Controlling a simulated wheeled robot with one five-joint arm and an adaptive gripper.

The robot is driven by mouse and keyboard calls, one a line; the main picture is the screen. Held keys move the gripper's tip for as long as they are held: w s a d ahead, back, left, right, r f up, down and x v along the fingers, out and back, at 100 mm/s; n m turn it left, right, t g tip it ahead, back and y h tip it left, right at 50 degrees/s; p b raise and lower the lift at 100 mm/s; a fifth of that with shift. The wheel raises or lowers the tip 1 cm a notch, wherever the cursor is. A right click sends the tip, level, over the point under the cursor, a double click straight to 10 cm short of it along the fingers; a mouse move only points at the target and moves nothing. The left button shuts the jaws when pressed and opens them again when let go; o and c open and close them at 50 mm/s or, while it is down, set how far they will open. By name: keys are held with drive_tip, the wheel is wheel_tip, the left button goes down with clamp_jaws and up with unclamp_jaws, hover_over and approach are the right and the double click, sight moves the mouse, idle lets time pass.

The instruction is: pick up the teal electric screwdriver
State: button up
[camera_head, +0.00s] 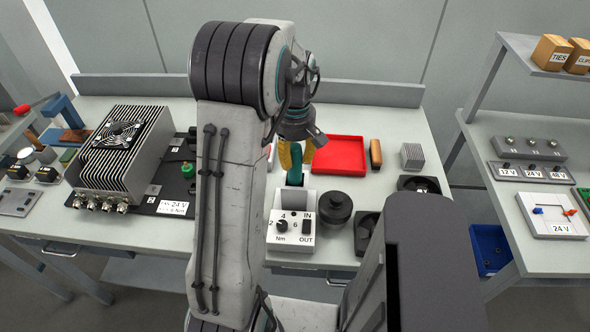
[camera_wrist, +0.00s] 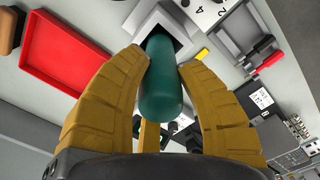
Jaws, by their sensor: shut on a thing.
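The teal electric screwdriver (camera_wrist: 162,75) stands with its lower end in the square opening of a white holder (camera_wrist: 185,38) in the wrist view. My gripper (camera_wrist: 163,62) has its yellow fingers on both sides of the teal body, shut on it. The screwdriver's lower end is hidden inside the holder.
A red tray (camera_head: 338,155) lies behind and to the right. A dark round knob-like part (camera_head: 336,208) stands close beside the holder. A large finned unit with a fan (camera_head: 122,150) fills the bench's left side. A shelf unit (camera_head: 530,200) stands at the right.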

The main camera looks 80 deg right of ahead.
clamp_jaws()
drive_tip(key=shift+r, duration=0.1)
drive_tip(key=shift+d+r, duration=0.1)
drive_tip(key=shift+r, duration=0.4)
wheel_tip(320, 180, up, 17)
drive_tip(key=p, duration=0.1)
drive_tip(key=shift+f, duration=0.1)
idle(0.3)
